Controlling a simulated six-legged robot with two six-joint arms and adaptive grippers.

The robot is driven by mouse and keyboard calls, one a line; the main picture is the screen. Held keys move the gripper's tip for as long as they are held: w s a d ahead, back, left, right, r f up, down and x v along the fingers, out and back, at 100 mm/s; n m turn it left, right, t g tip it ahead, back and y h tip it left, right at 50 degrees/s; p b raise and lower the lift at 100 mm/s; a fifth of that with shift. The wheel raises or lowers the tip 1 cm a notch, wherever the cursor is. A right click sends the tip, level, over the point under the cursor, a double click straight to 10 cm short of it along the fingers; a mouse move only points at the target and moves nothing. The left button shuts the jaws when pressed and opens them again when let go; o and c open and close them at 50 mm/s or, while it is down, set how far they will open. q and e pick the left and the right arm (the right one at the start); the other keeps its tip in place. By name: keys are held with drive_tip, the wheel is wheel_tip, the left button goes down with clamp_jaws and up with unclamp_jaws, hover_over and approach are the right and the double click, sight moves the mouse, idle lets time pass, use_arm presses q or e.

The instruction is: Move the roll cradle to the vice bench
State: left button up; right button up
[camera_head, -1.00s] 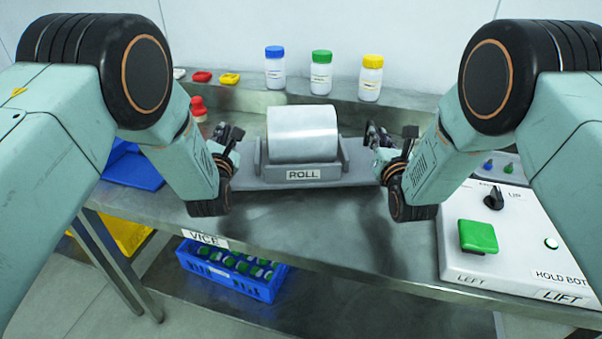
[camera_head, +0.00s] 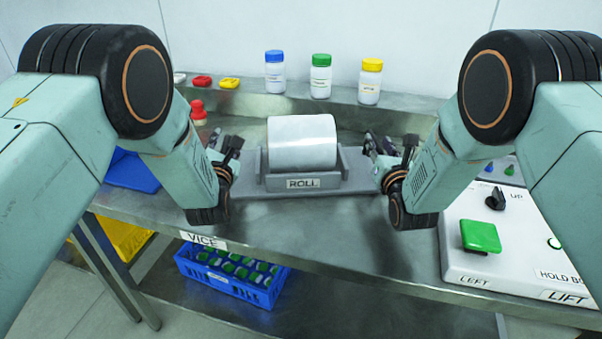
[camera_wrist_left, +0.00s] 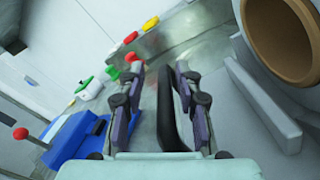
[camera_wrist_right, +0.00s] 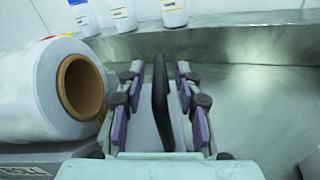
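The roll cradle (camera_head: 254,190) is a grey holder labelled ROLL with a large pale roll (camera_head: 302,142) in it. It appears to rest on the metal bench labelled VICE (camera_head: 203,240); its underside is hidden. My left gripper (camera_head: 222,150) is at its left end. In the left wrist view, the open fingers (camera_wrist_left: 160,78) stand either side of a dark handle (camera_wrist_left: 168,120), nearer the right finger. My right gripper (camera_head: 388,150) is at the right end. Its open fingers (camera_wrist_right: 159,78) straddle the other dark handle (camera_wrist_right: 160,105), with gaps visible.
Blue-, green- and yellow-capped bottles (camera_head: 321,78) stand on the back ledge. A control box (camera_head: 500,262) labelled LIFT is right. A blue crate (camera_head: 232,280) sits below. The bench front is clear.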

use_arm(q)
drive_tip(key=shift+w+f, duration=0.2)
use_arm(e)
drive_tip(key=shift+w+f, duration=0.2)
drive_tip(key=shift+a, duration=0.1)
use_arm(q)
drive_tip(key=s, duration=0.4)
drive_tip(key=s+d, duration=0.1)
drive_tip(key=s, duration=0.7)
drive_tip(key=shift+d+r, duration=0.1)
drive_tip(key=shift+d, duration=0.05)
use_arm(e)
drive_tip(key=shift+s+r, duration=0.1)
drive_tip(key=shift+s, duration=0.6)
drive_tip(key=s, duration=0.6)
drive_tip(key=s+d, duration=0.1)
drive_tip(key=s, duration=0.3)
drive_tip(key=shift+d, duration=0.1)
drive_tip(key=shift+s, duration=0.5)
drive_tip(key=shift+w+r, duration=0.1)
